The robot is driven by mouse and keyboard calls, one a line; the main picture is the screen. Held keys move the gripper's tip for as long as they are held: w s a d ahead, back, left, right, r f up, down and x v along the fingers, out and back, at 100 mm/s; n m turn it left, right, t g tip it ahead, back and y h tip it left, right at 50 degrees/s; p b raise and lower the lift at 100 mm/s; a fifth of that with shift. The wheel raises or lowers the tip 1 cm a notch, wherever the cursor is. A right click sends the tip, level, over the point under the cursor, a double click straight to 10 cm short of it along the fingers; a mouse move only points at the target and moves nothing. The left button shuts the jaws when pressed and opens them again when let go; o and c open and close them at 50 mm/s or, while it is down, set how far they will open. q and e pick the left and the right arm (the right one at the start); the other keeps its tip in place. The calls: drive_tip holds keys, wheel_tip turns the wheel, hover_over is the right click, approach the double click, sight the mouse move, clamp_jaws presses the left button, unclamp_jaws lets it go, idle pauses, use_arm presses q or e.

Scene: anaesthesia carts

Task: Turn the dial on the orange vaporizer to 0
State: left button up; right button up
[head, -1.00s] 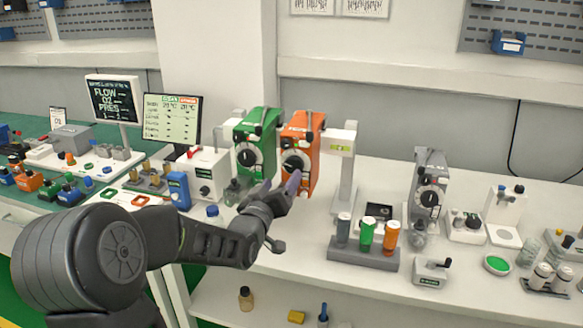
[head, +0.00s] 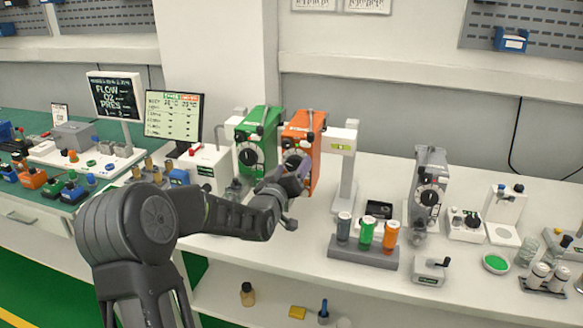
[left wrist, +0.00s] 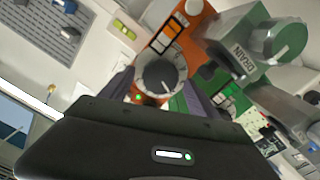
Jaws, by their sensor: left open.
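The orange vaporizer (head: 316,130) stands on the white bench beside the green vaporizer (head: 259,135). Its dark dial (head: 293,163) is on the front face, partly covered by my gripper in the head view. In the left wrist view the dial (left wrist: 160,76) shows as a dark knob with a pale ring, and the orange body (left wrist: 185,38) is behind it. My left gripper (head: 298,173) is open, with its fingers at either side of the dial in the wrist view. I cannot tell whether they touch it. The dial's numbers are too small to read. My right gripper is not in view.
A white post (head: 344,180) stands right of the orange vaporizer. A rack of three coloured bottles (head: 363,256) is in front of it. A grey vaporizer (head: 428,185) stands further right. Two screens (head: 173,115) are at the left.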

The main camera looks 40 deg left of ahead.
use_arm(q)
drive_tip(key=c, duration=1.4)
drive_tip(key=shift+o, duration=0.2)
